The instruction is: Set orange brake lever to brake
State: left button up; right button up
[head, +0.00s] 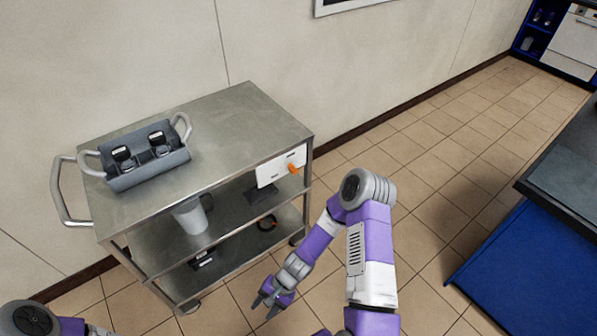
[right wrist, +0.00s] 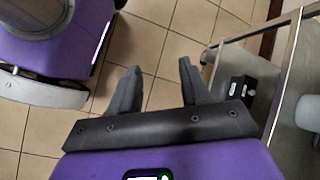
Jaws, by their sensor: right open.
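The orange brake lever (head: 293,168) sits on a white plate (head: 277,168) at the right end of the metal cart (head: 240,112), just below its top. The lever looks small, so its exact setting is hard to read. My right gripper (head: 263,302) is open and empty, low over the floor in front of the cart, below the lever and apart from it. In the right wrist view, its two dark fingers (right wrist: 159,68) are spread with only floor tiles between them. The lever does not show there. My left gripper is out of view.
A grey carrier (head: 150,172) with two black devices stands on the cart top. A white container (head: 190,216) and dark items are on the lower shelves. A cart handle (head: 62,190) juts left. A blue-sided bench (head: 540,250) stands right; floor between is clear.

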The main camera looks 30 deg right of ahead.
jog(key=w+d+r+m+t+y, duration=0.25)
jog(key=w+m+t, duration=0.2)
jog(key=w, duration=0.45)
jog(key=m+t+h, duration=0.9)
jog(key=m+t, duration=0.5)
jog(key=m, duration=0.1)
send_near(292, 167)
jog(key=w, duration=0.2)
jog(key=w+b, duration=0.1)
jog(key=w, duration=0.2)
jog(key=w+b, duration=0.2)
jog(key=w, duration=0.1)
jog(key=shift+w+a, duration=0.1)
jog(key=shift+a, duration=0.15)
jog(key=shift+r, duration=0.1)
jog(key=shift+c, duration=0.5)
grip_shut()
